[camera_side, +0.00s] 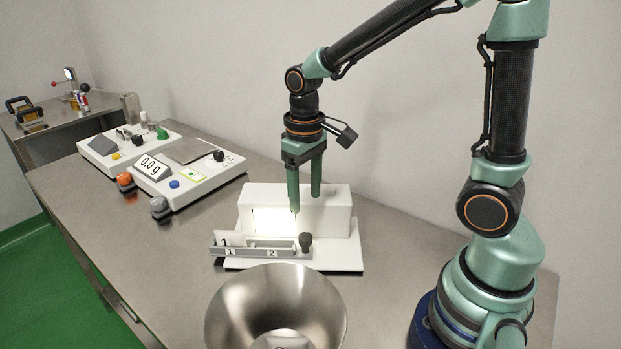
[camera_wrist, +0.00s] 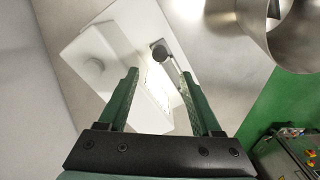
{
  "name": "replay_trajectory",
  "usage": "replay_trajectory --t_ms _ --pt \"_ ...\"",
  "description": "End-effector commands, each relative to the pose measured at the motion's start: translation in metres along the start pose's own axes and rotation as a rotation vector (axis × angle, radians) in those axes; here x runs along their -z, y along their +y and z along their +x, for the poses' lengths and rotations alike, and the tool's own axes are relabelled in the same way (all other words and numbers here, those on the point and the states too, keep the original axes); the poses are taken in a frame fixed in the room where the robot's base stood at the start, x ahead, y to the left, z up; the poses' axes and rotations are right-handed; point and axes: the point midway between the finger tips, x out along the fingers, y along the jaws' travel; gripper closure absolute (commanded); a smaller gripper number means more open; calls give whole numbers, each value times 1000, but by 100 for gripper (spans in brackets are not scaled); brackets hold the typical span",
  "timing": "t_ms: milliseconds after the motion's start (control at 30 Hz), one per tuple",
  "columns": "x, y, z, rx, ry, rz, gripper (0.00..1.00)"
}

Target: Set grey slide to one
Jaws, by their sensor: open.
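The grey slide (camera_side: 262,253) is a low grey rail with labels 1 and 2 along the front of a white block-shaped device (camera_side: 336,212). A dark knob (camera_side: 305,241) stands on it at the right, near the label 2. The knob also shows in the wrist view (camera_wrist: 159,49), ahead of the fingertips. My gripper (camera_side: 305,203) points down above the device, behind and above the knob. In the wrist view its two green fingers (camera_wrist: 160,82) are apart with nothing between them, and the white device lies beneath.
A steel funnel bowl (camera_side: 275,306) stands in front of the device, close to the slide. A scale reading 0.0 g (camera_side: 186,176) and another panel (camera_side: 128,148) stand at the left.

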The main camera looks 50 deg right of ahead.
Motion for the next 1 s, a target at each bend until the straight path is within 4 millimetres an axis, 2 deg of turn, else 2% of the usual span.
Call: replay_trajectory --t_ms 300,500,700,967,1000 --pt "-2 0 63 0 -6 0 34" --pt "-1 0 89 0 -3 0 34" --pt "-1 0 99 0 0 0 34" --pt "0 0 100 0 1 0 34" --pt "0 0 100 0 1 0 42"
